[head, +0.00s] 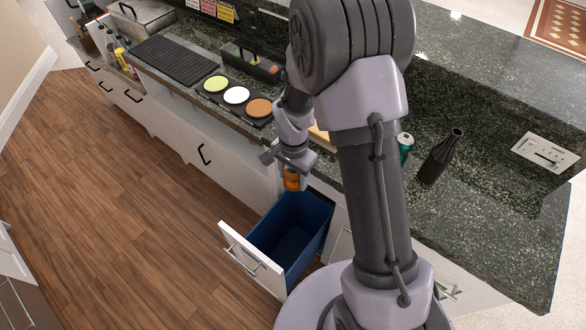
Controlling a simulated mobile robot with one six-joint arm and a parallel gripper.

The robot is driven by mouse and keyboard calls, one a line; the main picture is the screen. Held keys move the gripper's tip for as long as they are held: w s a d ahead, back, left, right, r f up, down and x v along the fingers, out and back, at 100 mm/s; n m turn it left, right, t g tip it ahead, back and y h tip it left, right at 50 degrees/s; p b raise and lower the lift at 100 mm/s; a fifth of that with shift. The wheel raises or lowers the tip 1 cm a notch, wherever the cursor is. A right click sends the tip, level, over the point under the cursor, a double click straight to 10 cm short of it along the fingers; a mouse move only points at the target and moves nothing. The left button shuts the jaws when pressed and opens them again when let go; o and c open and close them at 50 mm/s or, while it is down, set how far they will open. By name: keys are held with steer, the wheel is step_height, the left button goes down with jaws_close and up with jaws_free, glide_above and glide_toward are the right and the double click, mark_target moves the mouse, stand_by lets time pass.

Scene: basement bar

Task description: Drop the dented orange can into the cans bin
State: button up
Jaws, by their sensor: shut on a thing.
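The orange can (291,180) is between the fingers of my gripper (289,170), which is shut on it. The can hangs below the gripper, above the far end of an open pull-out drawer with a blue bin (296,232) in it. The can is small here, and I cannot make out its dent. The blue bin's inside looks empty where it shows. I cannot read any label that marks it as the cans bin. My own arm hides part of the counter behind.
A green can (405,147) and a dark bottle (440,157) stand on the granite counter (480,215) right of my arm. A tray with three coloured discs (236,96), a black caddy (250,65) and a ribbed mat (177,61) lie left. The wooden floor (110,190) is clear.

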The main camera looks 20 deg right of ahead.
step_height(320, 180, down, 2)
steer(key=m, duration=0.3)
steer(key=shift+w+f, duration=0.1)
steer(key=shift+f, duration=0.15)
step_height(320, 180, down, 6)
steer(key=b, duration=0.3)
steer(key=shift+r, duration=0.15)
steer(key=o, duration=1.4)
step_height(320, 180, up, 18)
steer(key=p, duration=0.5)
steer(key=shift+f, duration=0.25)
